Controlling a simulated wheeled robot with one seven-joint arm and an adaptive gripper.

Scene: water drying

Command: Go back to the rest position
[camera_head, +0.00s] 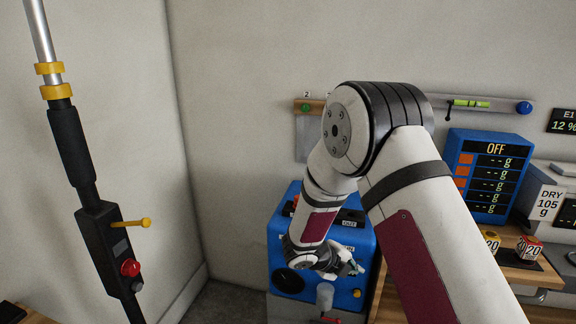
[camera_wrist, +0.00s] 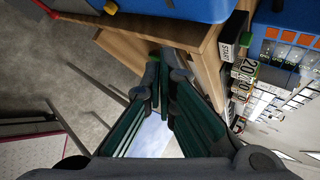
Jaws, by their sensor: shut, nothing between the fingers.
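My gripper (camera_head: 350,268) is at the end of my bent arm, in front of the blue machine (camera_head: 281,245) in the head view. The arm reaches in from the lower right, rises to an elbow and hangs down to the gripper. In the wrist view, my gripper (camera_wrist: 165,62) shows its dark green fingers closing toward each other at the tips, with nothing held. A pale patch shows between the finger bases, and I cannot tell what it is. My forearm hides part of the blue machine and the bench.
A blue display reading OFF (camera_head: 490,172) stands on the wooden bench at the right, near numbered blocks (camera_head: 529,248) and a DRY 105 g sign (camera_head: 546,203). A dark pole with a red button (camera_head: 130,268) stands at the left.

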